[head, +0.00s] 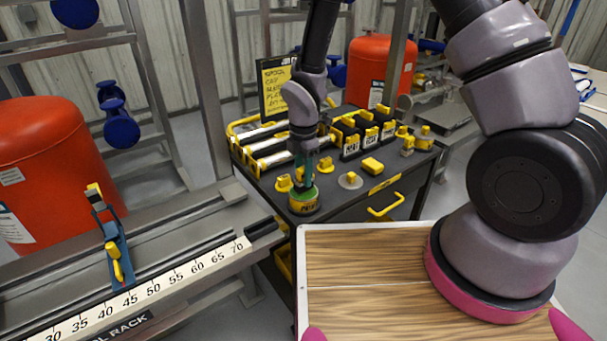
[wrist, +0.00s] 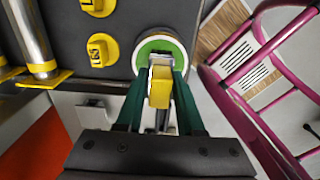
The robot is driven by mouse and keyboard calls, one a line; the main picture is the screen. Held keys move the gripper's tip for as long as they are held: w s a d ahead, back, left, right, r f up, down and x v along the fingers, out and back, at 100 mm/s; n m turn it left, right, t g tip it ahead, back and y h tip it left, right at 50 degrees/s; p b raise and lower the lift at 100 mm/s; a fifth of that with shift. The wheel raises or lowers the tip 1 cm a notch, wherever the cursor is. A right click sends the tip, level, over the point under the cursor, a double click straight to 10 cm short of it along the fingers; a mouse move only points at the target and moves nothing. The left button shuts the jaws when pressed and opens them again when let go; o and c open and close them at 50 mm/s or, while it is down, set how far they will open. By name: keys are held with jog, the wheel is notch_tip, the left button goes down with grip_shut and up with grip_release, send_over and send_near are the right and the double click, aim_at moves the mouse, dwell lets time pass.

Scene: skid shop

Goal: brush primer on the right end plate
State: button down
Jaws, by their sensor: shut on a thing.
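My gripper (head: 304,172) points down over the front left corner of a dark cart. Its green fingers (wrist: 160,85) are shut on a yellow handle (wrist: 160,88), which looks like that of the primer brush. Below it is a round pot (head: 303,204) with a green top and a yellow label, likely the primer pot. In the wrist view the pot (wrist: 146,44) has a pale rim and a green inside, and the held tool's lower end is over or in it; I cannot tell which. I cannot pick out the right end plate in either view.
The cart top (head: 268,182) holds several yellow-knobbed pieces, black boxes (head: 368,135) and shiny tubes (head: 265,140). A steel rack with a number scale (head: 150,290) and a blue clamp (head: 117,255) stands left. Red tanks (head: 40,165) stand behind. My wood-topped base is in front.

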aim_at(303, 168)
jog(key=shift+f, duration=0.6)
dwell(1.3)
jog(key=shift+r, duration=0.1)
jog(key=shift+r, duration=3.45)
